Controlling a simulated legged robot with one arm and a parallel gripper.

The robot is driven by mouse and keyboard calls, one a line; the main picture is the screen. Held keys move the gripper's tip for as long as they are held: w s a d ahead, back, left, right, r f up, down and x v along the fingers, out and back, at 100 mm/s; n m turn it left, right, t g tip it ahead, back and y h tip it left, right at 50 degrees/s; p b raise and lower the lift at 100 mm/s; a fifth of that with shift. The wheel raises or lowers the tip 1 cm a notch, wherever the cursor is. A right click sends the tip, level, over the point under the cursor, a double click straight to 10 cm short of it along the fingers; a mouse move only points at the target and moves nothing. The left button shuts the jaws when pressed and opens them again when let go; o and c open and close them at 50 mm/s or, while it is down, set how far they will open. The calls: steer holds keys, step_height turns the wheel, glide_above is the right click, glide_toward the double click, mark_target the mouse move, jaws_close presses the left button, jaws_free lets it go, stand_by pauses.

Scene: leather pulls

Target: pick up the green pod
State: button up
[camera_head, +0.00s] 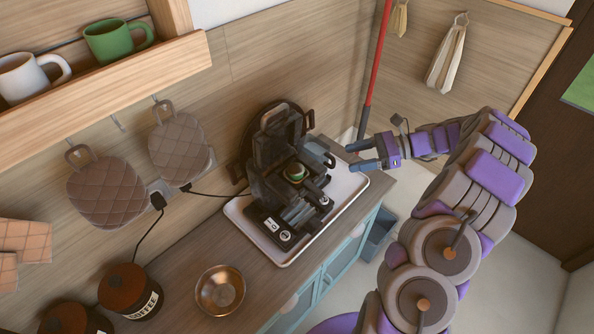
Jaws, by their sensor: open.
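The green pod (295,173) is small, with a pale band, and sits in the black coffee machine (262,190), near its middle. The machine stands on a white tray (247,229) on the wooden counter. My gripper (352,157) is to the right of the pod, beyond the tray's right edge in the picture. Its two blue-grey fingers point left toward the machine. They are apart with nothing between them. The pod's lower part is hidden by the machine.
A copper bowl (220,291) and a coffee jar (130,291) stand on the counter to the left. A red pole (376,70) leans behind my gripper. Quilted potholders (105,188) hang on the wall below a shelf with a green mug (112,42) and a white mug (30,78).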

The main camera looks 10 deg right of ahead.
mark_target(300, 169)
steer(key=x, duration=1.5)
steer(key=shift+w+f+b, duration=0.25)
steer(key=shift+b, duration=0.1)
steer(key=shift+c, duration=0.4)
steer(key=c, duration=0.7)
